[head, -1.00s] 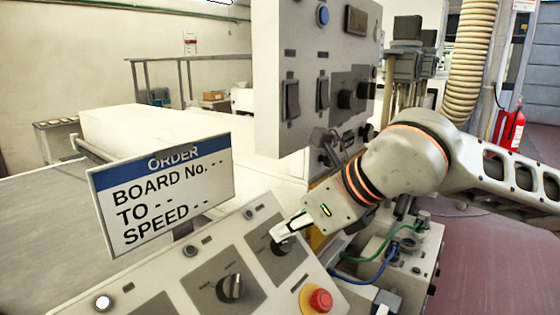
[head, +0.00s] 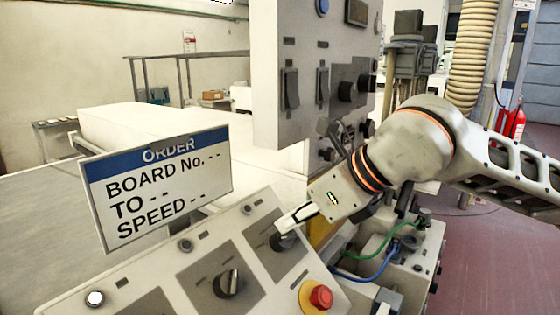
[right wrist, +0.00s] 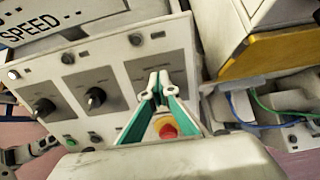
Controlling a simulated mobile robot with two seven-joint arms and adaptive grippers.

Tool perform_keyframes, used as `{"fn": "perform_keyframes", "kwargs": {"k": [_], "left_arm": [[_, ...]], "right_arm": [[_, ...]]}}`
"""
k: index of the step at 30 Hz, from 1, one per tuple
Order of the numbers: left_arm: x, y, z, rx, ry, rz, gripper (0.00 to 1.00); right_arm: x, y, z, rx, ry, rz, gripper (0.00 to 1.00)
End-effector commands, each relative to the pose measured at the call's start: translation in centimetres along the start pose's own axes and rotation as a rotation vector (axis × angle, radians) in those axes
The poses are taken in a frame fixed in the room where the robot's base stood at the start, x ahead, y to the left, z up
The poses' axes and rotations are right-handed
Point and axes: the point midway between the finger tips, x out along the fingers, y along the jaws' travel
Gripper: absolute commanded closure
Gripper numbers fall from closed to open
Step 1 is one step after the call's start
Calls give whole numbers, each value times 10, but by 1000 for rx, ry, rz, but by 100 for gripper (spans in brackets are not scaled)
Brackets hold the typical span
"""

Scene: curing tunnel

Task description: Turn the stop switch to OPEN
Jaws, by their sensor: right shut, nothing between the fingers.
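My right gripper (head: 281,224) is shut and empty, its fingertips at the rightmost dark rotary switch (head: 284,243) on the sloped console. The tips overlap the top of this switch in the head view; I cannot tell whether they touch it. In the right wrist view the closed fingertips (right wrist: 158,78) hide most of that switch. A second rotary switch (head: 229,284) stands to its left, and also shows in the right wrist view (right wrist: 96,98). The labels are too small to read, so I cannot tell which is the stop switch.
A red mushroom button (head: 320,297) on a yellow ring sits just below the gripper. An ORDER sign (head: 155,190) stands behind the console at left. A tall grey control panel (head: 300,110) rises behind. Blue and green cables (head: 375,268) lie at right.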

Motion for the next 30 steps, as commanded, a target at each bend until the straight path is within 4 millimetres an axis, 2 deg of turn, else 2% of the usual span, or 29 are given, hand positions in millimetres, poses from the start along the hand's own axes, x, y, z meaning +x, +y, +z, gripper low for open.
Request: {"fn": "perform_keyframes", "kwargs": {"k": [20,30], "left_arm": [[2,-3,-3,4,9,-5,60],[2,-3,-3,5,5,-4,60]], "right_arm": [[-1,-5,0,-2,-4,0,100],[-2,-9,8,-2,-4,0,100]]}}
